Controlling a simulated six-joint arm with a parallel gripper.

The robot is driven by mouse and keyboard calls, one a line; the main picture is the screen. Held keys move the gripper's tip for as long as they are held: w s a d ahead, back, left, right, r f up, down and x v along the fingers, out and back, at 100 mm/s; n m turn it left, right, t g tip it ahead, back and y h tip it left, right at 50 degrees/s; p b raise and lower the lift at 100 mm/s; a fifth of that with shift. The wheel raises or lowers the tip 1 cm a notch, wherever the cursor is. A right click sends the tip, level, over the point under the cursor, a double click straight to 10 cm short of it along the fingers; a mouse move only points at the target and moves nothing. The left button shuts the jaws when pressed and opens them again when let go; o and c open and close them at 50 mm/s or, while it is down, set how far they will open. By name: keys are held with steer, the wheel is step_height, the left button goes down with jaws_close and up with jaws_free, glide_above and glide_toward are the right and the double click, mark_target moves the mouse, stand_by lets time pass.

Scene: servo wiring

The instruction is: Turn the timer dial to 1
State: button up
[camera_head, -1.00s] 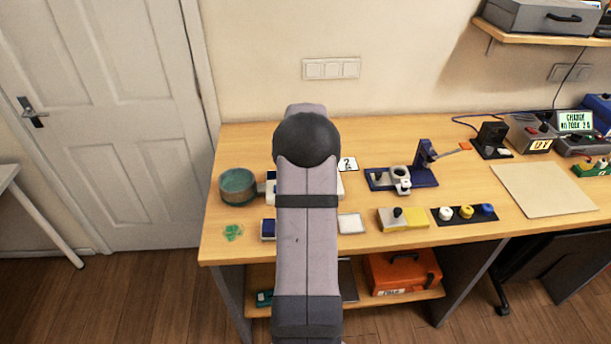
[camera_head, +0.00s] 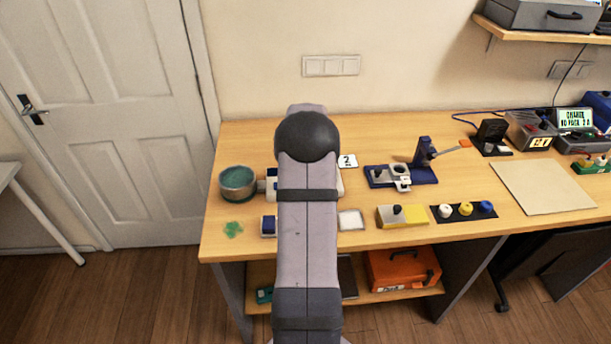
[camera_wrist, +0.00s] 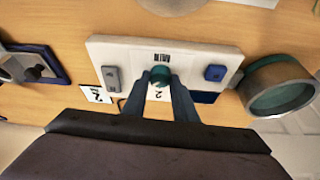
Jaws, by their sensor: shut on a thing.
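The timer dial (camera_wrist: 160,75) is a small teal knob on a white panel (camera_wrist: 120,53) in the wrist view. The panel has dark "MIN" lettering above the dial and a "2" mark below it. My gripper (camera_wrist: 161,84) is shut on the dial, one finger on each side. The fingers partly hide the dial face and marks, so its exact setting cannot be read. In the head view my arm covers most of the panel (camera_head: 271,185) and all of the dial.
A grey switch (camera_wrist: 111,79) and a blue button (camera_wrist: 215,73) flank the dial. A round pot with teal contents (camera_head: 238,183) stands left of the panel. A card marked "2" (camera_head: 348,160) and a blue fixture (camera_head: 424,175) lie to the right. A tan mat (camera_head: 543,187) lies farther right.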

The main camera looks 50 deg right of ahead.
steer(key=shift+n, duration=0.3)
steer(key=n+b, duration=0.2)
steer(key=n+t+y+b, duration=0.1)
steer(key=n+b, duration=0.1)
steer(key=shift+d+f+y, duration=0.2)
steer(key=shift+y, duration=0.1)
steer(key=n+y+b, duration=0.1)
steer(key=n, duration=0.1)
steer(key=n+b, duration=0.1)
steer(key=n, duration=0.2)
steer(key=shift+s+d+r+t+y, duration=0.1)
steer(key=shift+d+r+t+y, duration=0.1)
steer(key=shift+t+y, duration=0.15)
steer(key=n+y+p, duration=0.1)
steer(key=n, duration=0.1)
steer(key=n+y+p, duration=0.1)
steer(key=n, duration=0.1)
steer(key=shift+r+n, duration=0.2)
steer(key=shift+n, duration=0.1)
steer(key=n+g+y+p, duration=0.1)
steer(key=n+p, duration=0.2)
steer(key=p, duration=0.1)
steer(key=shift+d+f, duration=0.1)
steer(key=shift+f+n+g+p, duration=0.1)
steer(key=shift+n+g+p, duration=0.15)
steer(key=shift+n+p, duration=0.25)
steer(key=o, duration=1)
steer(key=shift+o, duration=0.2)
steer(key=shift+d, duration=0.1)
